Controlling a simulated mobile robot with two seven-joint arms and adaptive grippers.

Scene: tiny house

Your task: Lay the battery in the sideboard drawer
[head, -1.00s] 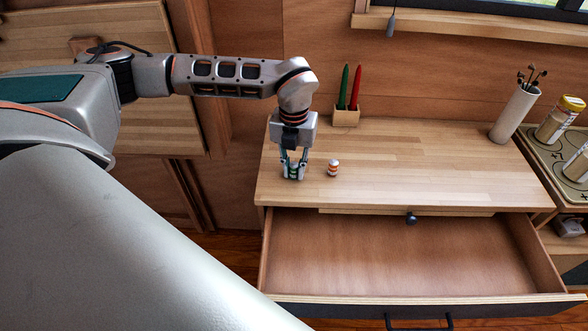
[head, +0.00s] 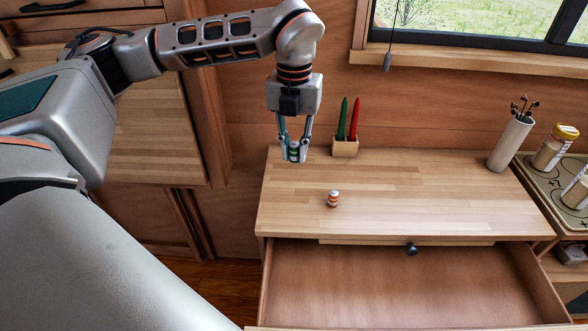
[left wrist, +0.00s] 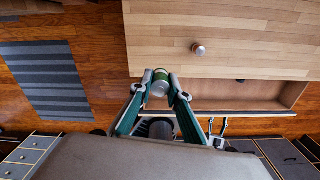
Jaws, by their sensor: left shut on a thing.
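My left gripper (head: 294,150) is shut on the battery (head: 294,153), a small green cylinder, and holds it above the left part of the sideboard top. In the left wrist view the battery (left wrist: 160,80) shows its silver end and green side between the two fingertips (left wrist: 160,88). The sideboard (head: 430,200) has a light wood top. Its drawer (head: 400,290) is pulled open below the top's front edge and looks empty where it shows; its front is cut off by the picture. The drawer also shows in the left wrist view (left wrist: 215,92).
A small orange-and-white item (head: 333,199) stands on the sideboard top, right of the gripper. A pen holder (head: 345,149) with a green and a red pen stands at the back. A white cylinder (head: 510,145) stands at the right back. The top's middle is clear.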

